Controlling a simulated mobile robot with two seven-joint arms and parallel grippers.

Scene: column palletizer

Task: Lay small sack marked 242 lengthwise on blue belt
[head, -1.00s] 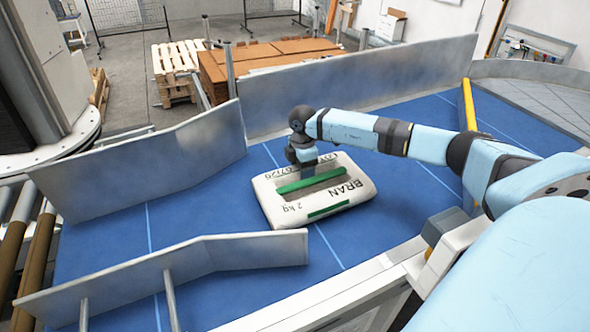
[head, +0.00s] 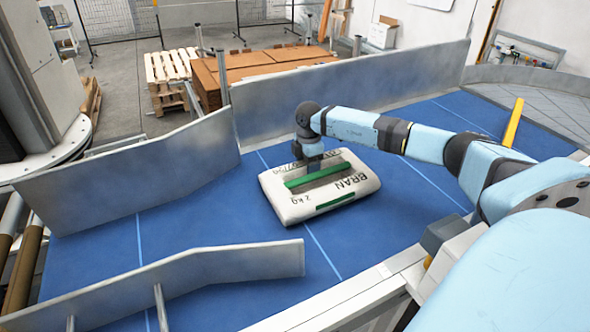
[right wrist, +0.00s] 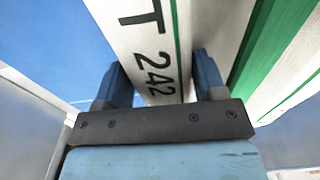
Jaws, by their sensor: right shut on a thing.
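The small sack (head: 345,196) is white with green bars and reads BRAN and 2 kg in the head view. In the right wrist view, its face (right wrist: 152,45) shows the number 242 between my fingers. My right gripper (head: 312,160) is shut on the sack's far edge; its two fingers (right wrist: 163,85) also show in the right wrist view. The sack lies flat over the blue belt (head: 190,222), its long side running roughly along the belt. I cannot tell if it bears fully on the belt. My left gripper is not in view.
A grey metal guide wall (head: 350,88) lines the far side, with angled guide plates (head: 130,175) at left and near front (head: 200,275). A yellow bar (head: 514,122) stands at the belt's right. The belt is bare left and right of the sack.

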